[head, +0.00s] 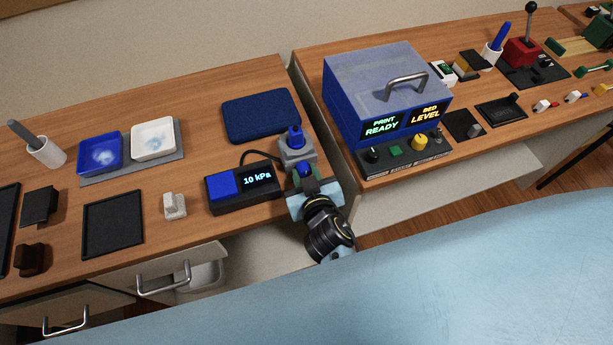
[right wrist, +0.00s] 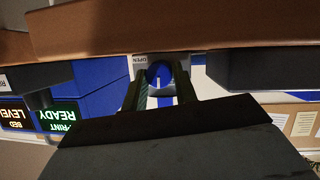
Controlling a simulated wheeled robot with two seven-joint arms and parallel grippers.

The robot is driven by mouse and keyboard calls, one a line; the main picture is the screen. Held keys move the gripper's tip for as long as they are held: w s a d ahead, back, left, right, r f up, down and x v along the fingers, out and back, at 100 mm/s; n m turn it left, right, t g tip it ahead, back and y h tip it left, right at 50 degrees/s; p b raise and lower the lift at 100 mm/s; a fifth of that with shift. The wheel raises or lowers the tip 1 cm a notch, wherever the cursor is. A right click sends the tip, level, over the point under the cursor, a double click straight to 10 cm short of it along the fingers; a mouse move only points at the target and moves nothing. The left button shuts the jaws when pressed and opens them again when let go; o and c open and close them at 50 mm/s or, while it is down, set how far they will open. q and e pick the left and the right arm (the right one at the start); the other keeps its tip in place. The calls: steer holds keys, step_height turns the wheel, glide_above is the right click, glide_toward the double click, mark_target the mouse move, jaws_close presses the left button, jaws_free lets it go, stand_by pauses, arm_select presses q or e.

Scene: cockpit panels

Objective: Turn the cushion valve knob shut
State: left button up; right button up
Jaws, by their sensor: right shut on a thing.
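The cushion valve is a grey block (head: 297,152) with a blue piece (head: 295,136) on top, at the right end of the left bench. Its round blue knob (right wrist: 159,74) is between my right fingers in the right wrist view, beside a label reading OPEN (right wrist: 141,60). My right gripper (head: 306,174) is shut on the knob at the front of the block; the fingers partly hide it in the head view. A dark blue cushion (head: 260,115) lies behind the valve. A dark gauge box (head: 243,188) left of the valve reads 10 kPa. My left gripper is not in view.
A blue printer box (head: 385,95) with a grey handle stands on the right bench, across a narrow gap. A small pale block (head: 175,205) and a black tray (head: 113,224) are left of the gauge. Drawers with metal handles are below the bench edge.

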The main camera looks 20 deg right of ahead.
stand_by(0.4)
steer(key=o, duration=0.7)
steer(key=shift+r, duration=0.1)
step_height(320, 180, up, 10)
steer(key=p, duration=0.3)
